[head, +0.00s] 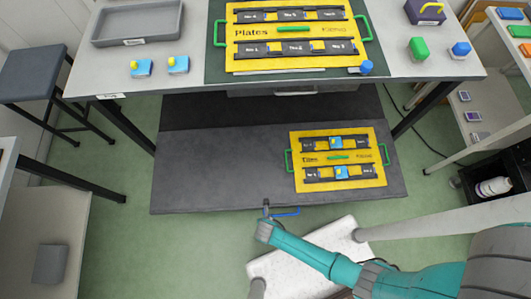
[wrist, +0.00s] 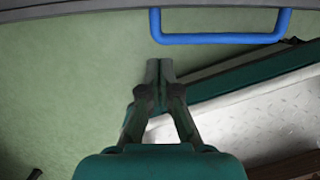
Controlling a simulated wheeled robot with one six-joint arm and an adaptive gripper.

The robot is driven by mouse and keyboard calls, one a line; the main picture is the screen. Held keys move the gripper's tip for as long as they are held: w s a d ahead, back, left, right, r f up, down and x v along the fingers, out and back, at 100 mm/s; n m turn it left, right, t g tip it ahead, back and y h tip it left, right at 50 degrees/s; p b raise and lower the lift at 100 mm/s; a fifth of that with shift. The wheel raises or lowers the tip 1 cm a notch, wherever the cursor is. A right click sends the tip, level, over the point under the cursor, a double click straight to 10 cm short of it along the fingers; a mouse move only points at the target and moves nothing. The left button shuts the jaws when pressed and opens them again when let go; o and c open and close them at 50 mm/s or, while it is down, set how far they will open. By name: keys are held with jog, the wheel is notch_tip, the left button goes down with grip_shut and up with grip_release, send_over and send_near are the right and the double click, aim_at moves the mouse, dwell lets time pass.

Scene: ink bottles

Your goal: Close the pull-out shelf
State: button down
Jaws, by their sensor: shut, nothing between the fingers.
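The pull-out shelf (head: 220,170) is a dark grey board that sticks out from under the table, low above the floor. Its front edge (wrist: 60,10) crosses the top of the wrist view. A blue handle (wrist: 220,38) is fixed to that front edge, and it also shows in the head view (head: 286,212). My gripper (head: 266,206) is at the shelf's front edge, just left of the handle. In the wrist view my gripper (wrist: 160,65) is shut and empty, its tips below the handle's left end. I cannot tell whether it touches the shelf.
A yellow tray (head: 310,164) with green handles lies on the shelf's right part. The table (head: 185,85) above bears a larger yellow tray (head: 290,66), a grey bin (head: 138,40) and small blocks. A stool (head: 38,75) stands left. Green floor (head: 165,245) is clear left of my arm.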

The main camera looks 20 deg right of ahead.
jog(key=shift+w+d+f, duration=0.2)
jog(key=shift+w+f, duration=0.35)
jog(key=shift+w, duration=0.1)
jog(key=shift+w+d+f, duration=0.2)
jog(key=shift+w+f, duration=0.35)
jog(key=shift+w, duration=0.05)
jog(key=shift+w+d, duration=0.35)
jog(key=shift+w, duration=0.5)
jog(key=shift+w, duration=0.1)
